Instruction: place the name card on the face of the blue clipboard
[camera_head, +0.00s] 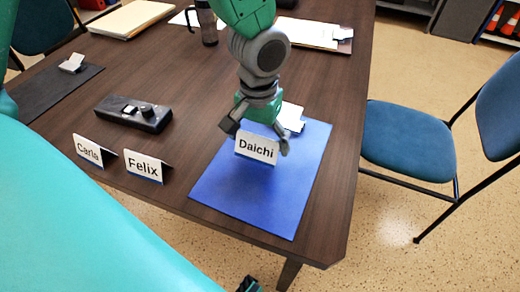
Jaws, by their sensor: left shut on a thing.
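The blue clipboard (222,187) lies flat near the desk's front right corner. Its pale clip (291,117) is at the far end, partly hidden by my gripper. My left gripper (257,142) is shut on the white name card reading "Daichi" (256,149). The card is upright, its printed face toward me, over the far half of the clipboard. I cannot tell whether its lower edge touches the blue face. My right gripper is not clearly in view.
A dark clipboard (57,92), a mug (207,22) and a papered clipboard (310,35) are farther off. A blue chair (405,140) stands right.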

